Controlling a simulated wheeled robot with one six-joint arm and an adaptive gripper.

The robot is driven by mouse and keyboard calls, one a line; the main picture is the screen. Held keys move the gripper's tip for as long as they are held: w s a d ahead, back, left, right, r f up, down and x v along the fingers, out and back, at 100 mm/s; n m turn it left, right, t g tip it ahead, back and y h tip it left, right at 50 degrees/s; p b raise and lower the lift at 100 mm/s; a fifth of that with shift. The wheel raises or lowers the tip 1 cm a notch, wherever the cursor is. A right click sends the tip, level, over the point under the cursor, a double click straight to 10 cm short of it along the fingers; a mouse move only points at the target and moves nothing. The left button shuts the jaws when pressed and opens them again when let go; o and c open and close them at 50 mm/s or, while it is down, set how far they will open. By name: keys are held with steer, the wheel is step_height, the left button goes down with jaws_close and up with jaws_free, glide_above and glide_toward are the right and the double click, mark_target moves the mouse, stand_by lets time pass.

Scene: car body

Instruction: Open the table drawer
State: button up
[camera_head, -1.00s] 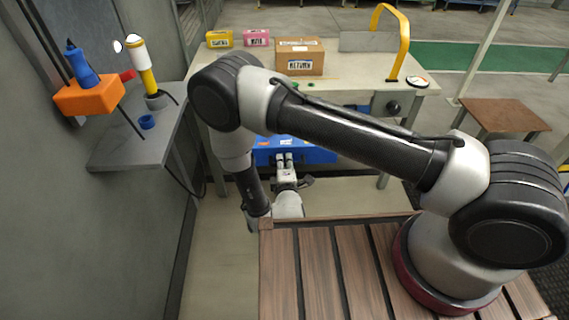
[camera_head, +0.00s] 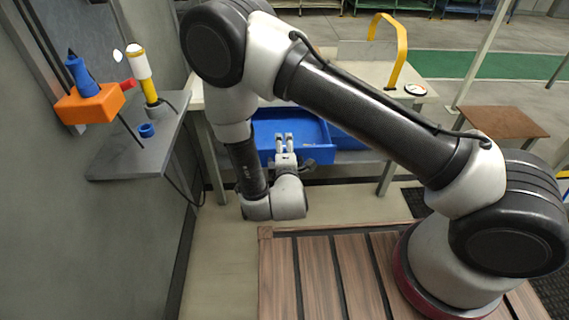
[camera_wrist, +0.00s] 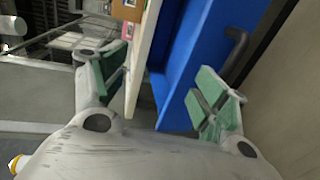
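The blue table drawer (camera_head: 318,153) stands pulled out from under the light worktable, its empty-looking inside visible from above. It also shows in the wrist view (camera_wrist: 203,40), with a dark bar handle (camera_wrist: 236,55) on its front. My gripper (camera_head: 285,137) is at the drawer's front wall. In the wrist view my gripper (camera_wrist: 155,95) has its green-padded fingers spread wide, with the table edge and part of the drawer between them. The right finger overlaps the drawer front near the handle. I cannot tell whether it touches.
The worktable (camera_head: 413,95) carries a yellow arched handle and a round gauge; my arm hides much of its top. A grey side shelf (camera_head: 130,160) with an orange holder (camera_head: 90,103) stands at left. A slatted wooden surface (camera_head: 318,270) lies in front. Floor between is clear.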

steer(key=c, duration=0.5)
steer(key=shift+o, duration=0.2)
steer(key=shift+f, duration=0.1)
